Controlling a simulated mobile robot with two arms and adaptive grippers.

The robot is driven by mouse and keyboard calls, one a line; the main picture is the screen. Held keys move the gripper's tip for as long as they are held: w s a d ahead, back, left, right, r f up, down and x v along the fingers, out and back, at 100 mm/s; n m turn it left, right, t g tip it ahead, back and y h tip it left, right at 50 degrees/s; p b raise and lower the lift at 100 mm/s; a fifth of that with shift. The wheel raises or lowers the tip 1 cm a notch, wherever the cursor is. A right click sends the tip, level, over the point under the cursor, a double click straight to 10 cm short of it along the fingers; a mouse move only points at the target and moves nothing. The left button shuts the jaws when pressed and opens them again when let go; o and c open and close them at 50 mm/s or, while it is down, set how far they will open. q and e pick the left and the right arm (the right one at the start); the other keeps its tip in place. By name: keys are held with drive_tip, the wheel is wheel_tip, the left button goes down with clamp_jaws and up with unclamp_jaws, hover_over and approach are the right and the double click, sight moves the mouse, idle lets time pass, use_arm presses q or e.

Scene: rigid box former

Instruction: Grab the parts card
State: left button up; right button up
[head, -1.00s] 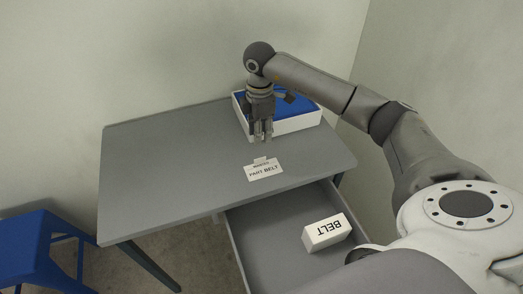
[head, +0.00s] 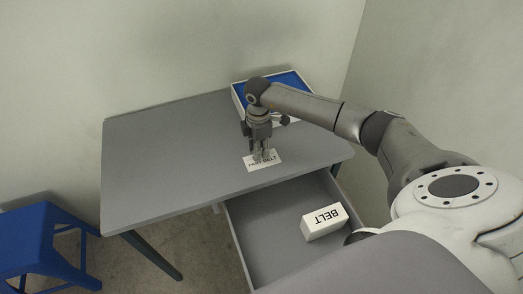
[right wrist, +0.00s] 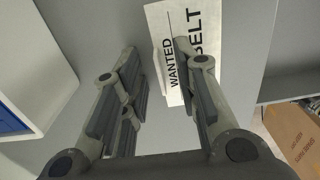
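The parts card (head: 272,163) is a white card reading "PART BELT", lying on the grey table near its front edge. My right gripper (head: 262,158) points down right over it and hides part of it. In the right wrist view the card (right wrist: 208,75) has a raised-looking tab marked "WANTED". The fingers of my right gripper (right wrist: 155,50) are spread apart. The right-hand finger overlaps the card, and the tab lies just inside that finger. I cannot tell whether the fingers touch the card. My left gripper is out of view.
The grey table (head: 160,160) is mostly bare. A white tray with a blue inside (head: 239,100) stands at the back right. A blue stool (head: 40,235) stands at the left.

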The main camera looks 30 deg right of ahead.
drive_tip(key=shift+c, duration=0.4)
clamp_jaws()
drive_tip(key=shift+r, duration=0.2)
